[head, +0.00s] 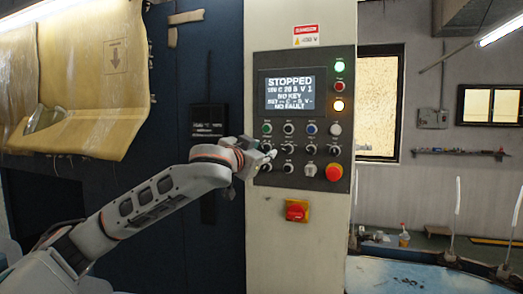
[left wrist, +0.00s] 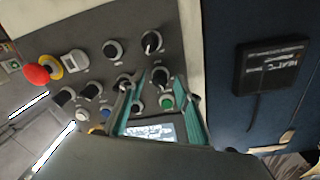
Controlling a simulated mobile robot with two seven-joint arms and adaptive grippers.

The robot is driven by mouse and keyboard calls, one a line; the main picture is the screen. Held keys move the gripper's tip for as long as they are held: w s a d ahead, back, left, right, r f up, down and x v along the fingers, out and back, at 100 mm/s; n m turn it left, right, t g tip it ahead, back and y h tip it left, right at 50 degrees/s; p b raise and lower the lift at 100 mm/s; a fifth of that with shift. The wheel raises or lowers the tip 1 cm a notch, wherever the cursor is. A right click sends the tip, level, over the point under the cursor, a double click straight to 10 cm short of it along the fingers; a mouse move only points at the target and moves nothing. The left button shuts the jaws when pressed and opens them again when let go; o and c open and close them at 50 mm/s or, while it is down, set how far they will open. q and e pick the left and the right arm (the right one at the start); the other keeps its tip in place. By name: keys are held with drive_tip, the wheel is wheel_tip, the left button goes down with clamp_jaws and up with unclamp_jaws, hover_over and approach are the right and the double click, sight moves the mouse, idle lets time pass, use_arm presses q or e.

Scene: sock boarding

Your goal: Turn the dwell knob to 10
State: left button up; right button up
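The control panel (head: 303,115) on the pale column carries several black knobs in rows below a screen. Their labels are too small to read, so I cannot tell which is the dwell knob. My left gripper (head: 268,158) is at the panel's lower left, over the left end of the knob rows. In the left wrist view its two teal fingers (left wrist: 143,82) are spread apart. A black knob (left wrist: 160,77) with a pale pointer shows by the right fingertip, and another knob (left wrist: 124,84) by the left fingertip. I cannot tell whether either is touched. My right gripper is out of view.
A red emergency button (head: 334,172) sits at the panel's lower right. A red-and-yellow switch (head: 297,211) is below the panel. A yellowish sheet (head: 75,75) hangs at the left.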

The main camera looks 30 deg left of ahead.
use_arm(q)
clamp_jaws()
drive_tip(key=shift+f, duration=0.1)
drive_tip(key=n+b, duration=0.1)
drive_tip(key=n, duration=0.1)
drive_tip(key=shift+d+n, duration=0.1)
drive_tip(key=shift+n, duration=0.3)
drive_tip(key=shift+n+p, duration=0.45)
drive_tip(key=shift+n, duration=2.15)
unclamp_jaws()
